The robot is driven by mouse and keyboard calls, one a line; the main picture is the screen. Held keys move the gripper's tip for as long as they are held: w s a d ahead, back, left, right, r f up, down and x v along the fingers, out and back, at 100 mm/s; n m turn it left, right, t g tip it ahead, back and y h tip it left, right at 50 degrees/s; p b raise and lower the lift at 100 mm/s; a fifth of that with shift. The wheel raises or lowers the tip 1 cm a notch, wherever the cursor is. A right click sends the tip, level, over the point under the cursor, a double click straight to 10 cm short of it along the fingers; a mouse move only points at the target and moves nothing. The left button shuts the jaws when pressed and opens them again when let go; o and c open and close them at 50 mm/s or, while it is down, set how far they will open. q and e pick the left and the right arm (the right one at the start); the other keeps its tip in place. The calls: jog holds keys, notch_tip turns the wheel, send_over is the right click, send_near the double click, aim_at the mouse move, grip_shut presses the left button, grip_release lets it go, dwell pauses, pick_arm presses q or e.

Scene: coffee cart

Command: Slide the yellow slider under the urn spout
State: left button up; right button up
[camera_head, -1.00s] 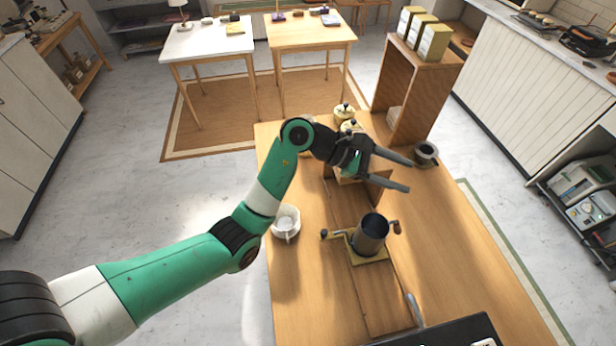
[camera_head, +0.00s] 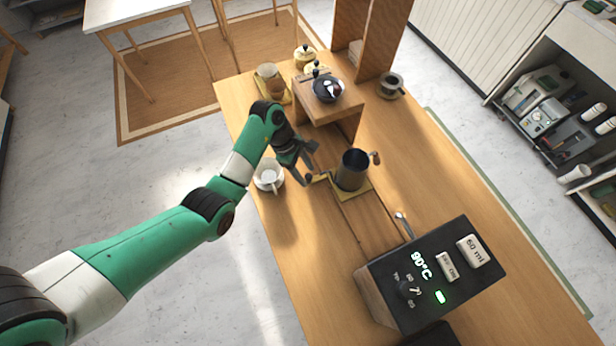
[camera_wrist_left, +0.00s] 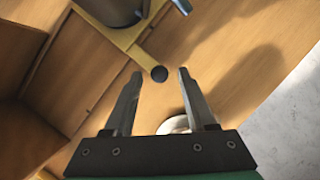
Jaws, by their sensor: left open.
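The yellow slider (camera_head: 357,194) sits on a wooden track (camera_head: 365,222) on the counter and carries a dark metal pitcher (camera_head: 353,170). A short yellow bar with a round black knob (camera_wrist_left: 159,74) sticks out from the slider. My left gripper (camera_head: 310,167) is open at the knob. In the left wrist view the knob lies between the fingertips, with a gap on both sides. The slider's yellow frame (camera_wrist_left: 100,31) shows at the top there. A black-fronted box (camera_head: 432,276) with a 90°C display stands at the track's near end. I cannot make out the urn spout.
A white cup (camera_head: 268,178) stands close to my left gripper. A grey cup (camera_head: 390,88) is at the back right. The counter (camera_head: 425,175) right of the track is mostly clear.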

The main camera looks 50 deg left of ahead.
pick_arm(q)
jog(key=shift+x, duration=1.2)
grip_shut()
dwell(0.5)
